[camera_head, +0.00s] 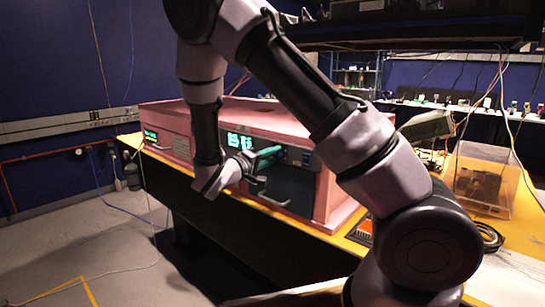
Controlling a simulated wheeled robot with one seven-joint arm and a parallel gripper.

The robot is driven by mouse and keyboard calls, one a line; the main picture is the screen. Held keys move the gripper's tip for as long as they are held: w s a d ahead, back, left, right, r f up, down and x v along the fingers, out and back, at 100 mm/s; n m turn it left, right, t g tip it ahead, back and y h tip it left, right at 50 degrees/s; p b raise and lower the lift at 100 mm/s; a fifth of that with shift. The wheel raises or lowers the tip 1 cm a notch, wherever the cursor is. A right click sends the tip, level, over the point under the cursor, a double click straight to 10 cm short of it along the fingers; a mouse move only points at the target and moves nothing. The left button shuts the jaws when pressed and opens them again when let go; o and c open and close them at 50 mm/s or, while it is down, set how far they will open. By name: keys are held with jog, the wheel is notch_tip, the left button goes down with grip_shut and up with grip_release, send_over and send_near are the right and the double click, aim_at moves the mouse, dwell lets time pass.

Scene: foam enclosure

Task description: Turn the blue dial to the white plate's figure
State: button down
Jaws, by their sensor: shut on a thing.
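A pink foam enclosure (265,117) stands on the yellow-edged table, with dark front panels and lit green figures (239,141). My arm reaches across it from above, and my gripper (252,167) is at the front panel, right of and below those figures. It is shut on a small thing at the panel. A teal, elongated shape (268,152) shows right beside the fingers; I cannot tell whether it is part of the blue dial. A small pale blue-white patch (306,158) is on the panel to the right; no figure on it is readable. No white plate can be made out for sure.
A second lit panel (151,136) is at the enclosure's left end. A clear box (484,182) and cables stand on the table at right. My own arm covers much of the right side. Floor at left is open.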

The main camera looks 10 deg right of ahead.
dwell(0.3)
jog(key=c, duration=0.6)
grip_release()
jog(key=shift+a, duration=0.1)
jog(key=v, duration=1)
jog(key=shift+s+a, duration=0.25)
